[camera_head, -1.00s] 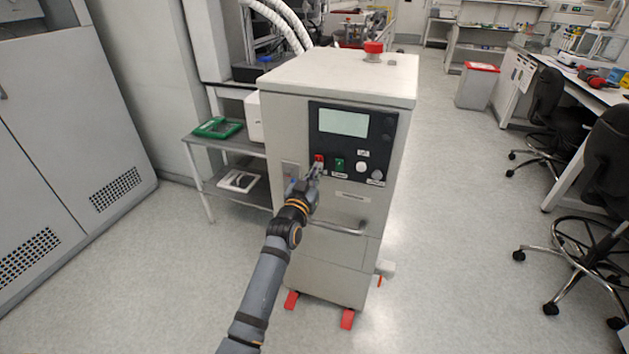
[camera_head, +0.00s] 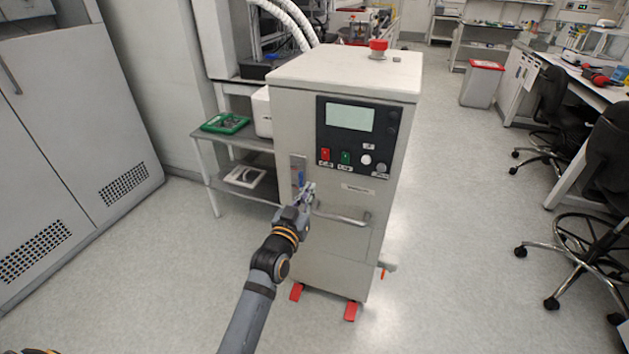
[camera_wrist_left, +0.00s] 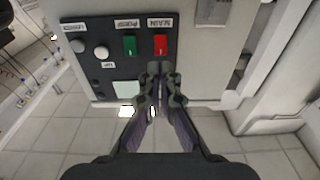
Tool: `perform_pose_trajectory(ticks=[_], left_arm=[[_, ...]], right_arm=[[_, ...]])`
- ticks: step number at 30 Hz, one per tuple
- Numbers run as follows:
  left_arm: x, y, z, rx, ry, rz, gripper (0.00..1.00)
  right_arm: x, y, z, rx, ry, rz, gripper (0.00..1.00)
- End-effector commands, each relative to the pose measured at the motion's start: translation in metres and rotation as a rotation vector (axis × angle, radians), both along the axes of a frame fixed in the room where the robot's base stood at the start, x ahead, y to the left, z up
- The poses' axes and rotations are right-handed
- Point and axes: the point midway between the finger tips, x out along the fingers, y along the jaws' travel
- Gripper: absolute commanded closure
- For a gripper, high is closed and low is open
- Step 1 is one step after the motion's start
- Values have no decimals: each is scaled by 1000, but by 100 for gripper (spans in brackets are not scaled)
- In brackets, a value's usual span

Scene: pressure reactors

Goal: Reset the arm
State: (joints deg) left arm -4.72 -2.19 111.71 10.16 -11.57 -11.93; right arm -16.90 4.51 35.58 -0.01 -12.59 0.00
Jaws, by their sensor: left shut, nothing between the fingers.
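My left gripper (camera_head: 308,193) is in front of the light grey machine cabinet (camera_head: 330,250), below its dark control panel and left of the bar handle (camera_head: 343,219). Its fingers are shut with nothing between them. The left wrist view shows the two dark fingers (camera_wrist_left: 160,68) together in front of the control panel, which appears upside down. The red switch (camera_head: 325,154) and green switch (camera_head: 346,157) sit on the panel; they also show in the left wrist view as red (camera_wrist_left: 161,44) and green (camera_wrist_left: 129,45). My right gripper is not seen.
A metal side shelf (camera_head: 212,137) with a green tray (camera_head: 225,123) stands left of the machine. A red emergency button (camera_head: 378,46) is on top of it. Office chairs (camera_head: 590,235) stand at right. The floor in front is open.

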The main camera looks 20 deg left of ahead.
Motion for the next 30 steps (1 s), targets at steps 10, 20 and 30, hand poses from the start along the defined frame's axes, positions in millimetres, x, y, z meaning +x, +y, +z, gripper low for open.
perform_pose_trajectory(ticks=[10, 20, 30], left_arm=[[-20, 1, -2, 1, 0, 0, 100], [-20, 1, -2, 1, 1, 0, 100], [-46, 6, -191, 23, 435, -4, 100]], right_arm=[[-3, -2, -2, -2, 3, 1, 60], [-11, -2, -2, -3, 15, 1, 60], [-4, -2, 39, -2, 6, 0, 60]])
